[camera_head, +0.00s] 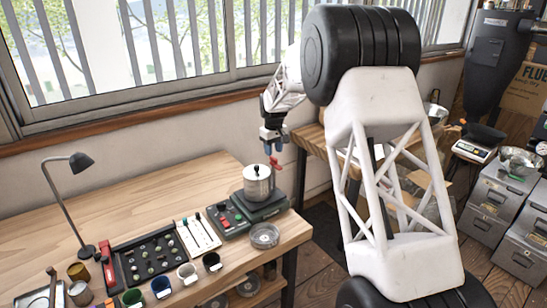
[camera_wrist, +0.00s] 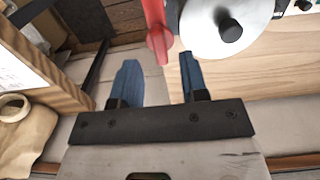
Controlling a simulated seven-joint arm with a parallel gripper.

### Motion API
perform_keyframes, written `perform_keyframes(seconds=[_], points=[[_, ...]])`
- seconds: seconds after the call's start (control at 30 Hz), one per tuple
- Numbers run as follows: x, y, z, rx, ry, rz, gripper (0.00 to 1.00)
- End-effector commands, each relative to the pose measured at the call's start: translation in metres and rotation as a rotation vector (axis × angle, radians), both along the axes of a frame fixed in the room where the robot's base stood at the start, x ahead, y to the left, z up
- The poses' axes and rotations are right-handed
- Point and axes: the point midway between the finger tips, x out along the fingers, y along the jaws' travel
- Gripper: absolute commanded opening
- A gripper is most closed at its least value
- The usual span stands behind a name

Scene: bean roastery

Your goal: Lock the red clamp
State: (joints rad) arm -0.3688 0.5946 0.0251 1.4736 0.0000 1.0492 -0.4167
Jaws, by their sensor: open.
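The red clamp (camera_head: 275,170) stands up at the right side of a metal canister (camera_head: 257,184) that has a black-knobbed lid. In the wrist view the red clamp (camera_wrist: 154,28) enters from the top edge beside the round lid (camera_wrist: 212,30), and its rounded end lies just beyond my fingertips. My gripper (camera_head: 273,142) is above and close to the clamp, with blue fingers. In the wrist view my gripper (camera_wrist: 158,62) is open, with nothing between the fingers. The clamp's lower part and its joint to the canister are unclear.
The canister sits on a dark scale (camera_head: 263,209) near the workbench's (camera_head: 170,187) right end. A round glass dish (camera_head: 264,235) is in front. A sample tray (camera_head: 150,257), several cups and a lamp (camera_head: 72,162) stand left. The wall and window are close behind.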

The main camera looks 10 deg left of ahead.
Motion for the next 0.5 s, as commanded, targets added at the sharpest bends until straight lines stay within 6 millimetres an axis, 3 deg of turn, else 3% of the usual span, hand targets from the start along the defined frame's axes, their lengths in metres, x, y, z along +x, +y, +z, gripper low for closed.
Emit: perform_keyframes(seconds=[0.2,0.5], points=[[0.0,0.0,-0.023,0.0,0.0,0.0,0.4],[0.0,0.0,-0.034,0.0,-0.001,0.0,0.4]])
